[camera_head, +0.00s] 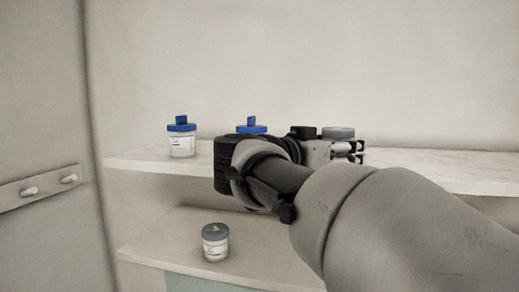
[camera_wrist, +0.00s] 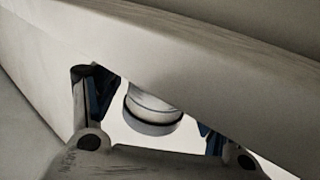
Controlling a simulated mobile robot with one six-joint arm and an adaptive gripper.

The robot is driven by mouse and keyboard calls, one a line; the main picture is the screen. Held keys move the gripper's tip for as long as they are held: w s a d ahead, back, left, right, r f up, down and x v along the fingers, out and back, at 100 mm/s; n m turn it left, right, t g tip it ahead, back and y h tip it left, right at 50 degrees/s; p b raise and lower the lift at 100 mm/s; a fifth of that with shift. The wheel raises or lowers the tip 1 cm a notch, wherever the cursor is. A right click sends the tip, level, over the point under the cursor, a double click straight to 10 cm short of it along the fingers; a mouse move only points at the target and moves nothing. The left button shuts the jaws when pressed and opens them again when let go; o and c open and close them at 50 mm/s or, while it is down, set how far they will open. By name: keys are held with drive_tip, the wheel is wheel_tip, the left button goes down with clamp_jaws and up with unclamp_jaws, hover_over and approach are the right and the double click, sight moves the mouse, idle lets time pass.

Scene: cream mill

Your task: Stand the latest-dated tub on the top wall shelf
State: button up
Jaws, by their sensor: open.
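A tub with a blue lid (camera_head: 181,140) stands upright at the left of the upper shelf (camera_head: 140,160). A second blue lid (camera_head: 251,129) shows behind my arm. A grey lid (camera_head: 338,132) shows just above my gripper (camera_head: 352,151), its body hidden. A grey-lidded tub (camera_head: 215,242) stands on the lower shelf (camera_head: 160,255). In the wrist view a grey-lidded tub (camera_wrist: 153,122) appears upside down between the open fingers of my gripper (camera_wrist: 150,112), with room on both sides. A pale slab edge (camera_wrist: 200,70) hides part of its body. The label dates are too small to read.
My arm covers much of both shelves at the right.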

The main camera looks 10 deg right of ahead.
drive_tip(key=b+v, duration=0.1)
drive_tip(key=v, duration=1.1)
drive_tip(key=shift+s, duration=0.1)
